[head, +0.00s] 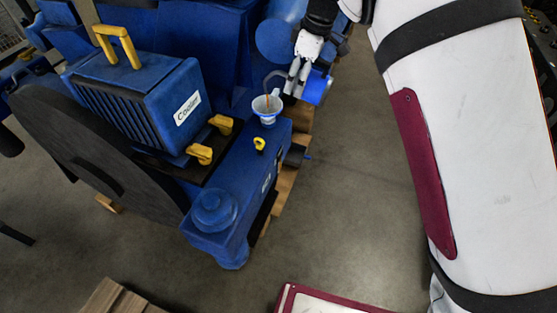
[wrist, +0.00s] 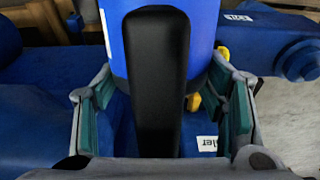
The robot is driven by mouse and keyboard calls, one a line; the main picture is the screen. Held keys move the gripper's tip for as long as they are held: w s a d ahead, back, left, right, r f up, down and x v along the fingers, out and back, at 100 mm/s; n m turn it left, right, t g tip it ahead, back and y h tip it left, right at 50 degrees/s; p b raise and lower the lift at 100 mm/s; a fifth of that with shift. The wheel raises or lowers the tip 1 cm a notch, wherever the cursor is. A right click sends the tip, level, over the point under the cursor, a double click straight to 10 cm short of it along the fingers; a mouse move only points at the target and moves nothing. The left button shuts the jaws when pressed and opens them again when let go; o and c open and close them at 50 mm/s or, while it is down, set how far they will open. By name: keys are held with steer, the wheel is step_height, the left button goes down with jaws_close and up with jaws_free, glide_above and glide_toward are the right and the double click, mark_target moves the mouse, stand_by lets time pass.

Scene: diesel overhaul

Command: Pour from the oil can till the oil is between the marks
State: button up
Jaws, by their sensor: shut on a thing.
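My gripper (head: 297,77) is shut on the black handle (wrist: 157,70) of the blue oil can (head: 317,88). The can's blue body (wrist: 205,30) also shows in the wrist view. In the head view the can is tilted, its thin grey spout curving left above the white funnel (head: 259,105). A thin brown streak of oil (head: 267,102) shows at the funnel, below the spout tip. The funnel stands upright on the blue engine housing (head: 235,165). Small pale markings (head: 267,183) are on the housing's side, too small to read. I cannot make out the oil level.
A blue box labelled "Cooler" (head: 188,108) with a yellow handle stands left of the funnel. Yellow clamps (head: 200,153) and a small yellow ring (head: 259,143) are close by. A large dark disc (head: 85,150) is at left. The grey floor (head: 350,190) right of the housing is clear.

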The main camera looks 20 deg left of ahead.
steer(key=shift+s+d+f+y+p, duration=0.1)
steer(key=shift+d+f+y+p, duration=0.25)
steer(key=shift+d+f+y, duration=0.4)
steer(key=shift+f+y, duration=0.35)
steer(key=shift+y, duration=0.2)
steer(key=shift+r, duration=4.55)
steer(key=shift+p, duration=0.3)
steer(key=d+p, duration=0.1)
steer(key=d, duration=0.8)
steer(key=shift+s, duration=0.3)
